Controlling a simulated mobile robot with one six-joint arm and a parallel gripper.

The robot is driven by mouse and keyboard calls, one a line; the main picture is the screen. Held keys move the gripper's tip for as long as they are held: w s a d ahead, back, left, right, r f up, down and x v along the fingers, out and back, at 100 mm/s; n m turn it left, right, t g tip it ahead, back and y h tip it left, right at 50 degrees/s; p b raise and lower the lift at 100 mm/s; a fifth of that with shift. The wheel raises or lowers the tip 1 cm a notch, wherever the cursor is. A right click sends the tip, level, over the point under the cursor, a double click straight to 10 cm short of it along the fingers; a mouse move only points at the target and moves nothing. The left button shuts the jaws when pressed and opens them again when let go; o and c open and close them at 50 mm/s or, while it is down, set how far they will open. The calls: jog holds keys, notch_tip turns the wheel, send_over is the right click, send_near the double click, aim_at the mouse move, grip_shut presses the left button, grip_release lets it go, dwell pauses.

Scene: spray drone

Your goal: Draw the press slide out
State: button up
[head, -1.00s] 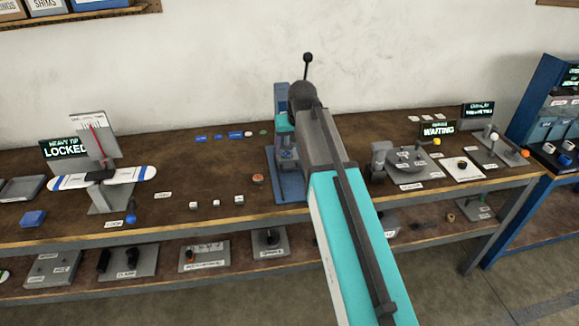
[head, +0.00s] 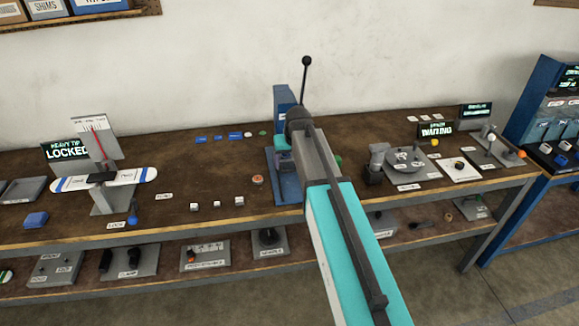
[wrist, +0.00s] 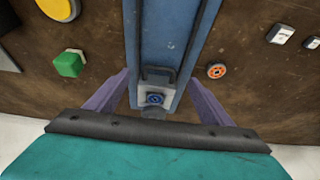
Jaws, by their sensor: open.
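The blue press (head: 288,180) stands on the bench in the head view, with a black-knobbed lever (head: 305,80) rising above it. My arm hides part of it. In the wrist view its blue body (wrist: 165,30) runs down the middle. A small grey block with a dark loop and a blue round centre, which looks like the press slide (wrist: 155,98), lies at its lower end. My gripper (wrist: 160,78) is open, one purple finger on each side of the block, with visible gaps. Whether the fingertips reach the slide's depth I cannot tell.
Small white blocks (head: 217,204) sit on the bench left of the press. A grey fixture (head: 377,160) stands to the right.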

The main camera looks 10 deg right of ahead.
aim_at(290, 171)
jog(key=shift+p+x, duration=0.65)
jog(key=shift+x, duration=1.95)
jog(key=c, duration=1.5)
jog(key=s+b, duration=0.2)
jog(key=s, duration=1.3)
jog(key=shift+s, duration=0.15)
jog(key=shift+f, duration=0.1)
